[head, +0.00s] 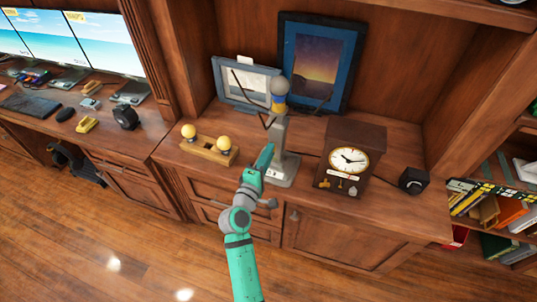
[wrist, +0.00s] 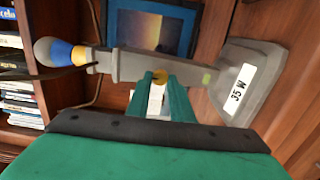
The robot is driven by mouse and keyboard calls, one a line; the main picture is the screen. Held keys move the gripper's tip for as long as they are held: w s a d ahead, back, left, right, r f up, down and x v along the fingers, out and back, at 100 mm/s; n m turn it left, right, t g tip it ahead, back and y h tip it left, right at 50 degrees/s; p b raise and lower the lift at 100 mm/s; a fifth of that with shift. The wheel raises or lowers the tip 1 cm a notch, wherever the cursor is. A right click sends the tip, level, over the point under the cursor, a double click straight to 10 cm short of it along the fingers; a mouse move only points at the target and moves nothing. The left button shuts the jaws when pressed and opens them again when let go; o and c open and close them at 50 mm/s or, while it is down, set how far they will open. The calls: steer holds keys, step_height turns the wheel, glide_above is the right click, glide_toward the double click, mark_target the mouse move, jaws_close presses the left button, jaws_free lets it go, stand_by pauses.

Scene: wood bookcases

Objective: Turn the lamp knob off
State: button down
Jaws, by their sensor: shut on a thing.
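The lamp stands upright on the wooden cabinet top, with a grey post (head: 279,133), a grey base (head: 284,174) and a bulb (head: 279,87) in a blue and yellow collar. In the wrist view the lamp post (wrist: 128,65) lies sideways, and its base carries a "35 W" label (wrist: 237,89). A small round yellow knob (wrist: 160,77) shows on the post's side, at the tips of my gripper's green fingers. My gripper (head: 270,149) reaches the lamp from the front left and is shut on the knob. In the head view the knob is hidden.
A wooden block with two yellow balls (head: 209,149) stands left of the lamp. A wooden clock (head: 351,158) stands to its right, with a small black box (head: 413,181) beyond. Picture frames (head: 320,62) stand behind. Open floor (head: 130,245) lies in front.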

steer(key=shift+d, duration=0.1)
steer(key=c, duration=1.6)
jaws_free()
steer(key=v, duration=1.1)
